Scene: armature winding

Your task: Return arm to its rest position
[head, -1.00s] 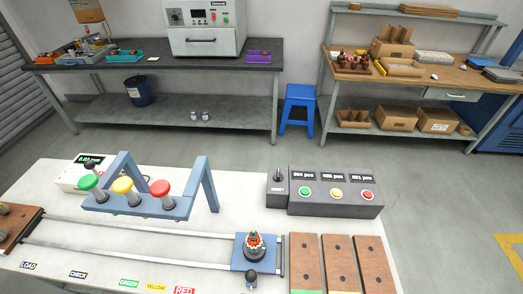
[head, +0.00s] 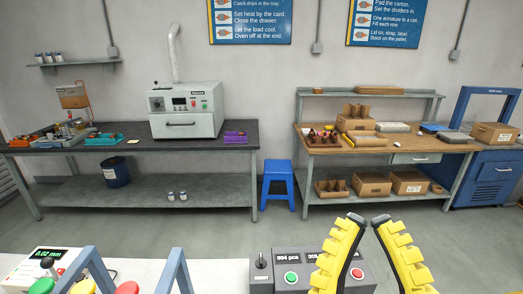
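My gripper (head: 368,219) shows at the lower right of the head view, pointing up. It has two ribbed yellow fingers with dark tips. The rest of my arm is out of view.
The white bench (head: 215,275) fills the bottom edge, with a blue frame (head: 90,265) and a display box (head: 35,262) at left. Behind are a dark table (head: 60,150) with an oven (head: 185,110), a blue stool (head: 278,185) and a wooden workbench (head: 440,146). Open floor lies between.

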